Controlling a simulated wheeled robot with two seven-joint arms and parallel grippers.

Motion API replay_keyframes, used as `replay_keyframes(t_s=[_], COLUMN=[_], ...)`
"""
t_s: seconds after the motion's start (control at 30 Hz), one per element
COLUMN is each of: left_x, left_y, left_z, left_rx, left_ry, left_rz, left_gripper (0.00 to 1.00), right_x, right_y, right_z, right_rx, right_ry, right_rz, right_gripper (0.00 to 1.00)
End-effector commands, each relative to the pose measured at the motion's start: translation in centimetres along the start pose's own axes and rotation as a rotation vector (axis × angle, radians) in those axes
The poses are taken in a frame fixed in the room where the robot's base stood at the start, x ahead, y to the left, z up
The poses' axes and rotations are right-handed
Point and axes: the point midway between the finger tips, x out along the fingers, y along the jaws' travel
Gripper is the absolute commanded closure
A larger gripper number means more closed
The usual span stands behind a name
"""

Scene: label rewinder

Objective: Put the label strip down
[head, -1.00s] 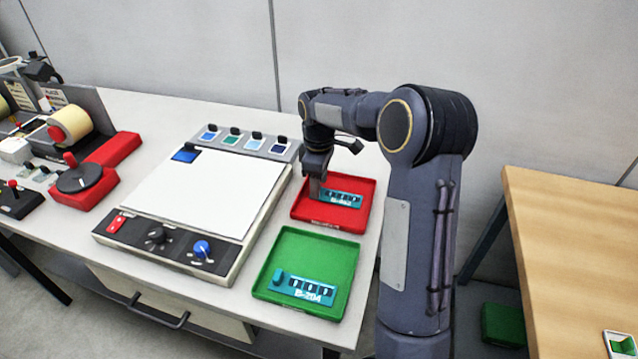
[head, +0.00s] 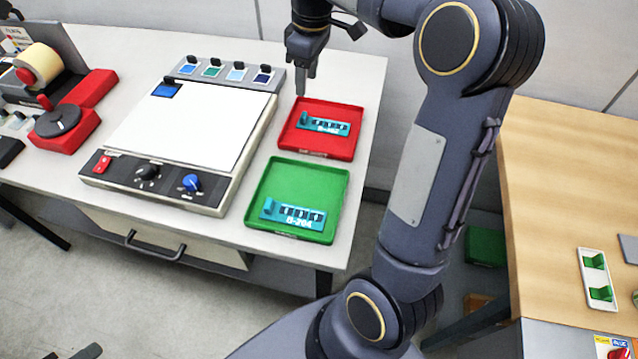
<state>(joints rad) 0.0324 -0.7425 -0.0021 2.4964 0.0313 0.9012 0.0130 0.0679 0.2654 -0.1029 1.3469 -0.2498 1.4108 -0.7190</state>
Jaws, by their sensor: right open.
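One teal label strip (head: 324,124) with dark marks and a raised tab at its left end lies in the red tray (head: 329,150). A second teal label strip (head: 293,214), marked with what looks like B-204, lies in the green tray (head: 318,181) in front of it. My right gripper (head: 305,90) is open and empty, above the far left edge of the red tray, apart from the strip. Its fingers overlap in this view. My left gripper is not in view.
A flat machine with a white top (head: 190,125), knobs and coloured swatches stands left of the trays. A red rewinder with a cream roll (head: 40,63) is at the far left. A wooden table (head: 560,190) at right holds a white tray with green pieces (head: 598,278).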

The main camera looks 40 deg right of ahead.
Motion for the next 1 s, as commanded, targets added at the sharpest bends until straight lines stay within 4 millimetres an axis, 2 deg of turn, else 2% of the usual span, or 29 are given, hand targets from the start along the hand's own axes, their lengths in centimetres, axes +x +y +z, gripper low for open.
replay_keyframes(t_s=[0.03, 0.1, 0.23, 0.4, 0.5, 0.6, 0.7, 1.0], left_x=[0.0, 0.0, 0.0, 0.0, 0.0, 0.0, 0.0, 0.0], left_y=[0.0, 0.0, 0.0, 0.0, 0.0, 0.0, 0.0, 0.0], left_z=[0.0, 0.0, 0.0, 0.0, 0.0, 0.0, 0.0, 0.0], left_rx=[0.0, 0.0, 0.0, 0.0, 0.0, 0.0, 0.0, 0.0], left_ry=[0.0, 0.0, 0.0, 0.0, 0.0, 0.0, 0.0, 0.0], left_rz=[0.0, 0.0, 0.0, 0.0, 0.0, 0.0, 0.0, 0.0], left_gripper=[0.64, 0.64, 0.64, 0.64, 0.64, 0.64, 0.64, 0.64], right_x=[-0.9, -1.4, -1.4, 0.6, 2.4, 3.9, 4.8, 5.1], right_y=[-1.9, -4.9, -10.7, -18.1, -21.3, -23.5, -24.6, -25.0], right_z=[1.3, 2.9, 5.9, 9.6, 11.1, 12.1, 12.6, 12.7], right_rx=[0.046, 0.125, 0.279, 0.477, 0.576, 0.644, 0.684, 0.698], right_ry=[0.047, 0.115, 0.236, 0.37, 0.424, 0.46, 0.477, 0.482], right_rz=[-0.003, -0.015, -0.048, -0.105, -0.139, -0.164, -0.178, -0.184], right_gripper=[0.54, 0.54, 0.54, 0.54, 0.54, 0.54, 0.54, 0.54])
